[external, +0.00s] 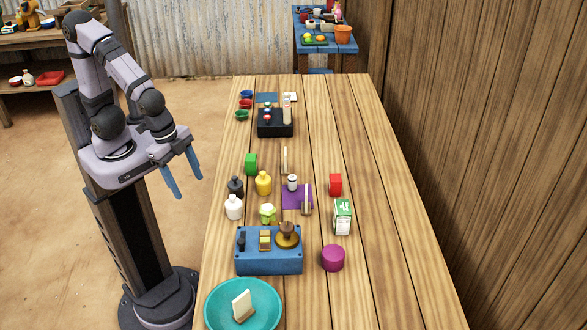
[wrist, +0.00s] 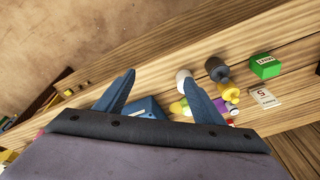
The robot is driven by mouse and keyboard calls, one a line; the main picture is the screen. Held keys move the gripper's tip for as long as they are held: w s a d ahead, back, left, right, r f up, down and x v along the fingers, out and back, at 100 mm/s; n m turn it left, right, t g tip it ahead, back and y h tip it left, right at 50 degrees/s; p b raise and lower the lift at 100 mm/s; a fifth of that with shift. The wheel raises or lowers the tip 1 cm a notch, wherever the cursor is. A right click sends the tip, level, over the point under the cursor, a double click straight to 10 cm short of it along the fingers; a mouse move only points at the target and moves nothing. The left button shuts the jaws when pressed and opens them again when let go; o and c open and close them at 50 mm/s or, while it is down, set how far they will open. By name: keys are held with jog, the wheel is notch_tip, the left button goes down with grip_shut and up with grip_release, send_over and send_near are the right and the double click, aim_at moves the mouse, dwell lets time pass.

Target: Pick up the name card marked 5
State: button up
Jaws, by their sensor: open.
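The name card marked 5 (wrist: 264,97) is a small pale card at the right of the wrist view, beside the green block (wrist: 265,66). Its mark looks like a 5, with small blurred text below. In the external view, a thin upright card (external: 284,160) right of the green block (external: 251,164) appears to be it, seen nearly edge-on with its face hidden. My gripper (external: 188,184) is open and empty, left of the table and well apart from the card. Its two blue fingers also show in the wrist view (wrist: 162,82).
Another card (external: 307,200) stands by the purple mat (external: 291,204). A blue box (external: 268,263) and teal bowl (external: 217,300) are nearer the camera.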

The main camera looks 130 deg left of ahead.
jog(key=w+a+f+n+t+y+b, duration=0.1)
jog(key=w+a+n+t+y, duration=0.1)
jog(key=a, duration=0.7)
jog(key=w+a+f+n+t+y+b, duration=0.1)
jog(key=w+a+t, duration=0.1)
jog(key=a, duration=0.6)
jog(key=s+a+r+n+t+y+b, duration=0.1)
jog(key=s+a+r+n+t+y, duration=0.15)
jog(key=a, duration=0.55)
jog(key=s+a+r+n+t+y+b, duration=0.1)
jog(key=s+a+y, duration=0.15)
jog(key=a, duration=0.55)
notch_tip(320, 180, down, 8)
jog(key=shift+p+x, duration=1.4)
jog(key=shift+x, duration=2)
jog(key=shift+s+a, duration=0.1)
jog(key=shift+a, duration=0.05)
jog(key=shift+r, duration=0.1)
jog(key=c, duration=1.4)
jog(key=shift+r, duration=0.15)
